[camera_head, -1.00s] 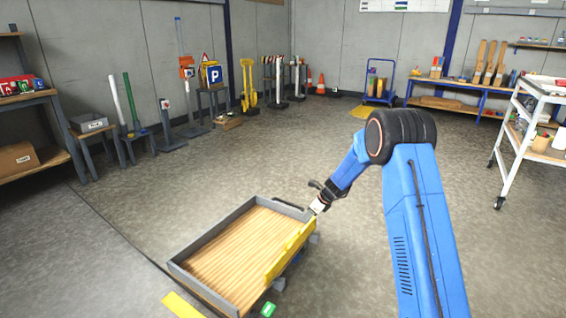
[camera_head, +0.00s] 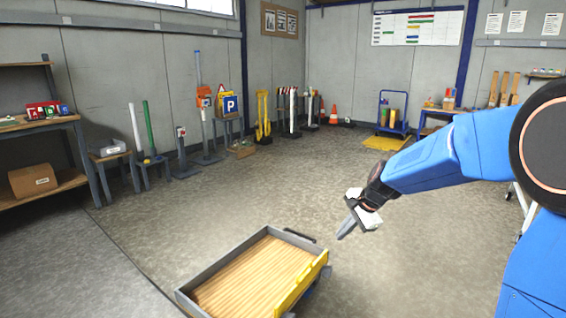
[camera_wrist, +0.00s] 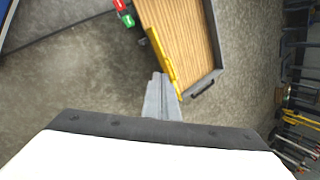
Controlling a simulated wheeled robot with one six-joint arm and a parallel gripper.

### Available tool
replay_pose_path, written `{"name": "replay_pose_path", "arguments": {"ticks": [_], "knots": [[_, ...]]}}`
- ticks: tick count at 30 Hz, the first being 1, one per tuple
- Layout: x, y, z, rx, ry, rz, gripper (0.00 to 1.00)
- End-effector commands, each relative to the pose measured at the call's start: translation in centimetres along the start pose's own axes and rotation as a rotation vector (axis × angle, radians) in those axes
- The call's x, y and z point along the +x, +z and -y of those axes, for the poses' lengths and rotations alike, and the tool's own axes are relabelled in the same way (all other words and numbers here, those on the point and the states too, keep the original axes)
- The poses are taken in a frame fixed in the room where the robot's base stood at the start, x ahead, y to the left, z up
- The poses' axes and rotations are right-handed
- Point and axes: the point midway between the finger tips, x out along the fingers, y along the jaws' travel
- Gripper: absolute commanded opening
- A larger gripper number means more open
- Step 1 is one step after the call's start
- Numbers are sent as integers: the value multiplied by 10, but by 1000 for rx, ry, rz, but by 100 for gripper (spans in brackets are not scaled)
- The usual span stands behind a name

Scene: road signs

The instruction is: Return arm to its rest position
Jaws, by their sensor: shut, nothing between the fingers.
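My gripper (camera_head: 345,228) hangs in the air at the end of my blue arm, above and to the right of the cart's far end in the head view. Its fingers are shut together with nothing between them. In the wrist view the closed fingers (camera_wrist: 161,98) point toward the cart's yellow-edged side. The flat cart (camera_head: 207,280) has grey rims, a wooden bed and a yellow side panel. Its bed is empty where it shows, and its near end is cut off in the head view. My gripper appears apart from the cart.
Shelves (camera_head: 52,125) stand at the left wall. Sign posts, a blue parking sign (camera_head: 230,104) and an orange cone (camera_head: 333,115) line the back. A blue trolley (camera_head: 392,113) stands at the back right. The middle floor is open.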

Motion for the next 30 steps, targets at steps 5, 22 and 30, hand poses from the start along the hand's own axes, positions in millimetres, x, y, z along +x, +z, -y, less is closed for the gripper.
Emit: {"name": "replay_pose_path", "arguments": {"ticks": [5,22,30], "knots": [[-46,19,-37,-177,8,-33,0],[-147,64,-177,-723,89,-151,0],[-175,76,-249,-966,154,-212,0]]}}
